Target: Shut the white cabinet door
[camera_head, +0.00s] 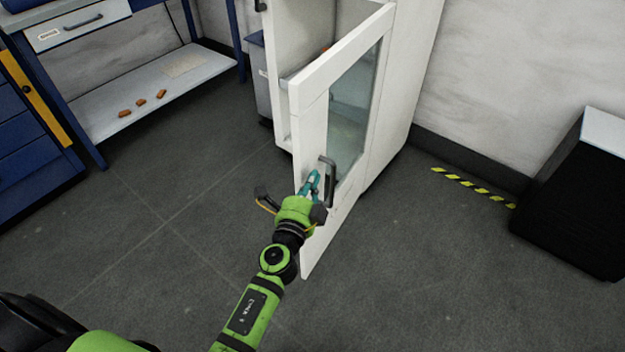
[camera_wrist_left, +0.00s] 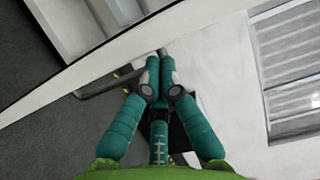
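The white cabinet door (camera_head: 312,125), with a glass pane, stands wide open, swung out toward me from the white cabinet (camera_head: 408,70). A dark grey bar handle (camera_head: 330,182) is on its outer face near the free edge. My left gripper (camera_head: 313,178) is at that edge, just left of the handle. In the left wrist view its teal fingers (camera_wrist_left: 160,72) have their tips together, close to the handle (camera_wrist_left: 110,83) and partly in front of it. I cannot tell whether the tips touch the handle; no grip around it shows. My right gripper is out of view.
A grey bin (camera_head: 260,80) stands left of the open cabinet. A blue workbench (camera_head: 150,85) with several small brown pieces on its lower shelf is at left. A black box-shaped unit (camera_head: 572,200) stands at right. The floor around the door is clear.

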